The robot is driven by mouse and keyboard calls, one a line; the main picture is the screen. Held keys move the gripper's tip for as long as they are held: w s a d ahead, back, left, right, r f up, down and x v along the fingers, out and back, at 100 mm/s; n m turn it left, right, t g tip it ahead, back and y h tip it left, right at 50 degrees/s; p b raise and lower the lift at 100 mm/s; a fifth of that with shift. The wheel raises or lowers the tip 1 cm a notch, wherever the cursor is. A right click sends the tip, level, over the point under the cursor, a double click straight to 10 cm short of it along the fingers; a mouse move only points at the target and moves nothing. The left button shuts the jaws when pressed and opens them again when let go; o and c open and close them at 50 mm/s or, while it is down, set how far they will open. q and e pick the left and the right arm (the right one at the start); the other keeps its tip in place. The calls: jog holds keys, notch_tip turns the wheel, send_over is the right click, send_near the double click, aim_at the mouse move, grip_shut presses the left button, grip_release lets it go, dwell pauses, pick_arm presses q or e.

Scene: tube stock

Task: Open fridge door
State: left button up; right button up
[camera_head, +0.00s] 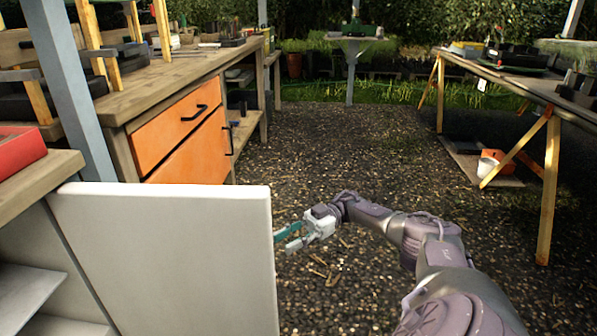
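The fridge door (170,260) is a white panel at the lower left, swung well out from the fridge. The open fridge interior with pale shelves (28,290) shows to its left. My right gripper (281,238) is just right of the door's outer edge, its teal fingers pointing left toward it. The fingers are parted with a gap between them and nothing visible in it. I cannot tell whether a fingertip touches the door edge. No handle shows on the visible side of the door. My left gripper is not in view.
A wooden worktop (35,183) with a red box (18,150) sits above the fridge. A workbench with orange drawers (190,145) stands behind the door. A trestle table (520,85) is at right. The gravel floor (330,140) between them is clear.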

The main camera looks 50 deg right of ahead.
jog(key=shift+v, duration=1.95)
